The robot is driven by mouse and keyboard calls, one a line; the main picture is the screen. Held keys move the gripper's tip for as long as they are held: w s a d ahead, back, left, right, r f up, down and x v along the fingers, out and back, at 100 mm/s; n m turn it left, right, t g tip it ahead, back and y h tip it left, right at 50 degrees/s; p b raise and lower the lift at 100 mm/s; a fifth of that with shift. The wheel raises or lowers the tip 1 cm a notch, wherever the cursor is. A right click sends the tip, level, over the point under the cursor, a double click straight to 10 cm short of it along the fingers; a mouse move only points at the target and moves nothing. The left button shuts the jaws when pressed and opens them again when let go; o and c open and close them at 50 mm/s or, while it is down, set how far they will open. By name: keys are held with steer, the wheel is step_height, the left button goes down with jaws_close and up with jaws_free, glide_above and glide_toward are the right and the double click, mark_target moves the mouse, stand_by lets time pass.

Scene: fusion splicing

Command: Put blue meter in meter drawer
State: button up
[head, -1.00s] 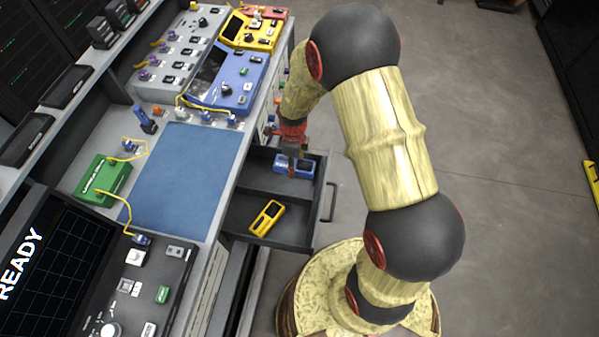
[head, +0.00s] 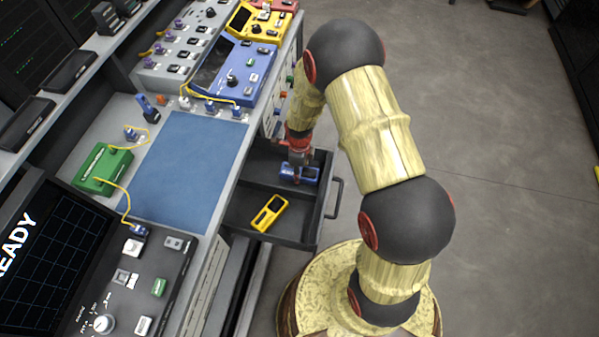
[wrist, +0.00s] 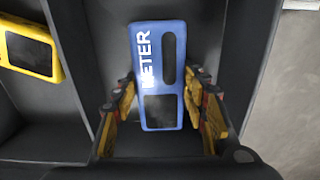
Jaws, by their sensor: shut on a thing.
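The blue meter (head: 299,175) is inside the far compartment of the open drawer (head: 262,183). In the wrist view the blue meter (wrist: 158,75) lies between the fingers, its METER label facing the camera. My gripper (head: 298,162) reaches down into that compartment. In the wrist view my gripper (wrist: 161,108) is shut on the sides of the blue meter. Whether the meter touches the drawer floor I cannot tell.
A yellow meter (head: 269,213) lies in the near compartment, beyond a divider; it also shows in the wrist view (wrist: 30,50). The drawer walls stand close around my gripper. A blue mat (head: 190,165) on the bench is bare.

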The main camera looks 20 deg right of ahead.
steer(key=shift+f, duration=0.1)
steer(key=o, duration=1.4)
